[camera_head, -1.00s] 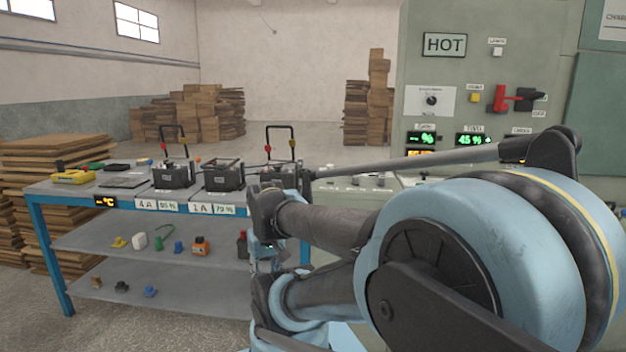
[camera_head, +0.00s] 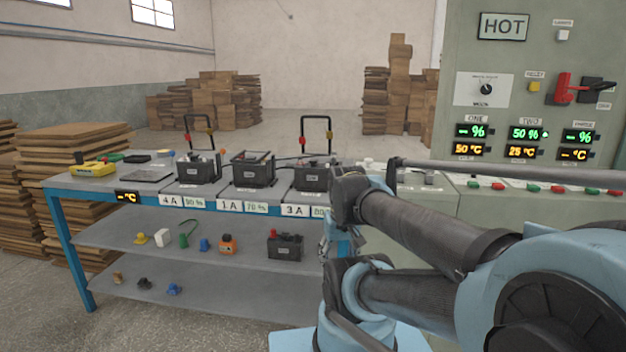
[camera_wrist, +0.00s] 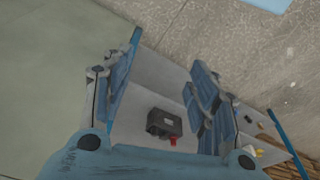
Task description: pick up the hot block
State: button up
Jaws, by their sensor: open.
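Three dark battery blocks stand along the bench top: a left one (camera_head: 198,168), a middle one (camera_head: 253,169) and a right one (camera_head: 312,176). Another dark block (camera_head: 285,247) with a red cap sits on the bench's middle shelf; a dark block with red also shows in the wrist view (camera_wrist: 165,122). None is visibly marked as hot. A sign reading HOT (camera_head: 503,27) is on the panel. My gripper (camera_wrist: 160,85) is open, its blue ribbed fingers apart with nothing between them, by the bench's right end. The block in the wrist view lies beyond the fingers.
The bench (camera_head: 130,187) carries a yellow meter (camera_head: 93,168) at its left end. Small coloured parts lie on its shelves. The green-grey panel (camera_head: 455,60) shows 50 °C under ONE and 25 °C under TWO. Stacked boards (camera_head: 85,140) stand left.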

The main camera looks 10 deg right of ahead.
aim_at(314, 160)
jog(key=o, duration=0.3)
jog(key=w+r+m, duration=0.2)
jog(key=w+r, duration=0.1)
jog(key=w, duration=0.1)
jog(key=w+r+m+y, duration=0.1)
jog(key=w+r+m, duration=0.2)
jog(key=w+r, duration=0.1)
jog(key=shift+m, duration=0.3)
jog(key=w+d+r+m+y, duration=0.1)
jog(key=w+d+r+m, duration=0.3)
jog(key=w, duration=0.5)
jog(key=w+d+r+m+t+y, duration=0.15)
jog(key=w+d+m, duration=0.25)
jog(key=w+m, duration=0.45)
jog(key=w+d+r+m+y, duration=0.2)
jog(key=w+d+r+m, duration=0.15)
jog(key=w, duration=0.75)
jog(key=w+a, duration=0.1)
jog(key=a, duration=0.1)
jog(key=w+a, duration=0.2)
jog(key=a, duration=0.1)
jog(key=w+a, duration=0.2)
jog(key=a, duration=0.1)
jog(key=shift+w+r, duration=0.15)
jog(key=shift+r, duration=0.25)
jog(key=shift+w+a, duration=0.6)
jog(key=shift+a, duration=0.35)
jog(key=shift+x, duration=1.25)
jog(key=shift+f, duration=0.25)
grip_shut()
